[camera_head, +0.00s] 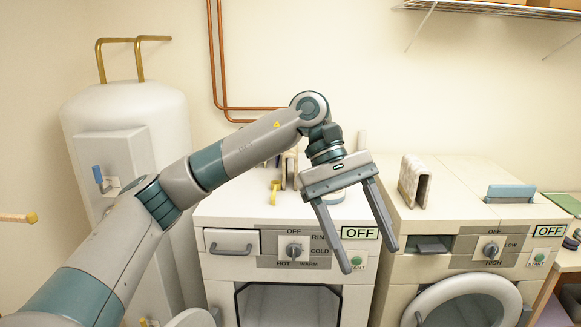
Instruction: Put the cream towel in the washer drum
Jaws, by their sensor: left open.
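A folded cream-beige cloth (415,181), which looks like the cream towel, stands on top of the right-hand machine near its left edge. The washer (225,212) is the left-hand machine. Its front opening (290,303) shows at the bottom of the picture, and the drum's depth is cut off. A rounded pale part at its lower left (190,318) looks like its door swung open. My left gripper (369,260) is open and empty, fingers pointing down in front of the washer's control panel, left of and nearer than the cloth. My right gripper is out of view.
The right-hand machine (440,262) has a round door (470,300) and a blue-grey box-like item (510,193) on top. Small items, including a yellow one (274,190), stand on the washer behind my arm. A white tank (140,105) stands left; a wire shelf (480,8) hangs upper right.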

